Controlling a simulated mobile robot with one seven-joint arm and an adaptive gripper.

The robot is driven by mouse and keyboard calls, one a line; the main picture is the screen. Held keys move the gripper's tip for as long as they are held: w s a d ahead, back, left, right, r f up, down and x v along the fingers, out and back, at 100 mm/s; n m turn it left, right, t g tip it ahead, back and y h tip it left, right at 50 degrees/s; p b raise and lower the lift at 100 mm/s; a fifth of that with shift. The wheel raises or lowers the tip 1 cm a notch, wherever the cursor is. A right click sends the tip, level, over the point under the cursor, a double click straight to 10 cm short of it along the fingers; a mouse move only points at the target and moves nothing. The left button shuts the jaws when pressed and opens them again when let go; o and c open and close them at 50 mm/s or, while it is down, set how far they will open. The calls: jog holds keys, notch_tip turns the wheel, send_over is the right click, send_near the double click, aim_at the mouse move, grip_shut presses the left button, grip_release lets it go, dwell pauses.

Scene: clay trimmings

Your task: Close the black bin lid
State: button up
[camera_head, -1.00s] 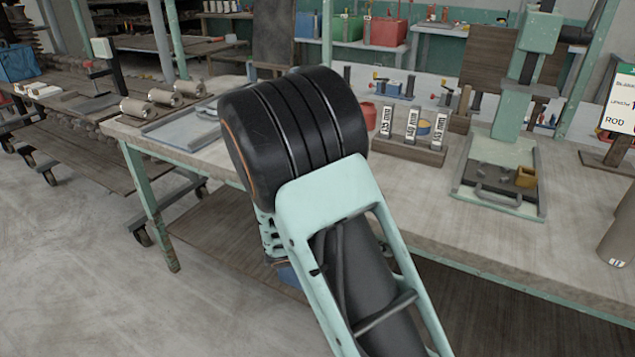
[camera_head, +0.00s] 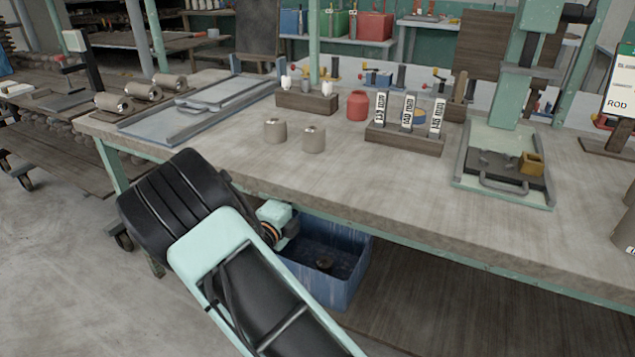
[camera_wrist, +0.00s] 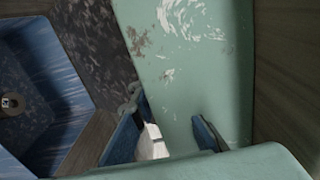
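No black bin lid shows clearly in either view. A blue bin (camera_head: 345,290) stands open under the workbench on the lower shelf, partly behind my arm. A small dark round thing (camera_head: 324,262) lies inside it. In the wrist view the blue bin (camera_wrist: 48,85) is at the left. Beside it is a dark, white-scratched surface (camera_wrist: 92,45); I cannot tell whether it is a lid. My gripper (camera_wrist: 168,132) has its two dark blue fingers apart, in front of a worn green surface (camera_wrist: 185,60). In the head view my arm hides the fingertips.
The workbench (camera_head: 370,190) is above the bin, with its green front edge near my arm. On it are two clay cylinders (camera_head: 314,139), a red pot (camera_head: 357,105), a rack of labelled blocks (camera_head: 405,140) and a tray (camera_head: 500,186). The floor at lower left is clear.

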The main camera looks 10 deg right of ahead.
jog(key=b+x, duration=0.2)
jog(key=x, duration=0.6)
grip_shut()
jog(key=shift+f, duration=0.1)
